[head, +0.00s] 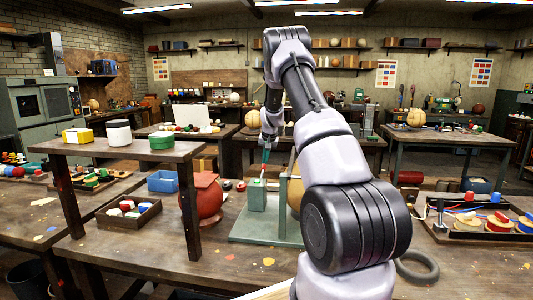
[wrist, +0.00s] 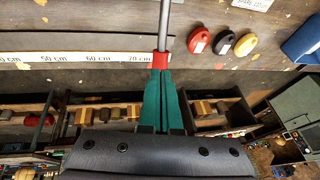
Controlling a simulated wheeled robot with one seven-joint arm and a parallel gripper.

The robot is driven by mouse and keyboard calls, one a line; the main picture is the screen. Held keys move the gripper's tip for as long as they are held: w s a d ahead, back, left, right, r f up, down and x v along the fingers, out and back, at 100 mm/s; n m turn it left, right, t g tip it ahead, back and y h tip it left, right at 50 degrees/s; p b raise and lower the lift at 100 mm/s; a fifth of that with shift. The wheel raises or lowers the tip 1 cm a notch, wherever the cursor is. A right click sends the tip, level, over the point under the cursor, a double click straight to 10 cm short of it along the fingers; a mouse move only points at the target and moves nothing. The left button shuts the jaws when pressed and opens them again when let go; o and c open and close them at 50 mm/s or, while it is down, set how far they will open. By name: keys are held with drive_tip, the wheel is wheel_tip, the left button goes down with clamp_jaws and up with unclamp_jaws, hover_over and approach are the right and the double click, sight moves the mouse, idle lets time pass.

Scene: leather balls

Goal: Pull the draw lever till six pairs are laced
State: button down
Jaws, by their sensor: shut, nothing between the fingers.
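A green stand (head: 236,232) on the bench carries a green block (head: 257,196) and an upright post. A tan ball (head: 293,193) shows beside the post, mostly hidden behind my arm. A thin grey rod, seemingly the lever, rises above the block; in the wrist view the grey rod (wrist: 164,25) has a red end piece (wrist: 162,60). My gripper (head: 266,160) is above the block, its green fingers (wrist: 161,78) shut and empty, their tips at the red piece. I cannot tell whether they touch. Lacing pairs cannot be made out.
A tray of coloured balls (head: 128,211) and a blue bin (head: 162,181) are further left. In the wrist view, red, black and yellow tags (wrist: 222,42) lie near a ruler (wrist: 85,57).

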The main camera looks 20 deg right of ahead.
drive_tip(key=shift+w+f, duration=0.15)
drive_tip(key=shift+f, duration=0.1)
drive_tip(key=shift+f, duration=0.1)
drive_tip(key=shift+w+d+f+g+y, duration=0.3)
drive_tip(key=shift+w+f+g+y, duration=0.15)
drive_tip(key=shift+f+g, duration=0.25)
drive_tip(key=shift+w+d+f+g+y, duration=0.35)
drive_tip(key=shift+f+g+y, duration=0.1)
drive_tip(key=shift+f+g, duration=0.2)
drive_tip(key=x, duration=0.3)
drive_tip(key=d+x, duration=0.1)
drive_tip(key=x, duration=0.1)
drive_tip(key=shift+s+f, duration=0.1)
drive_tip(key=shift+f, duration=0.2)
drive_tip(key=shift+s+f, duration=0.1)
drive_tip(key=shift+f, duration=0.1)
drive_tip(key=v, duration=1.1)
drive_tip(key=shift+r, duration=0.3)
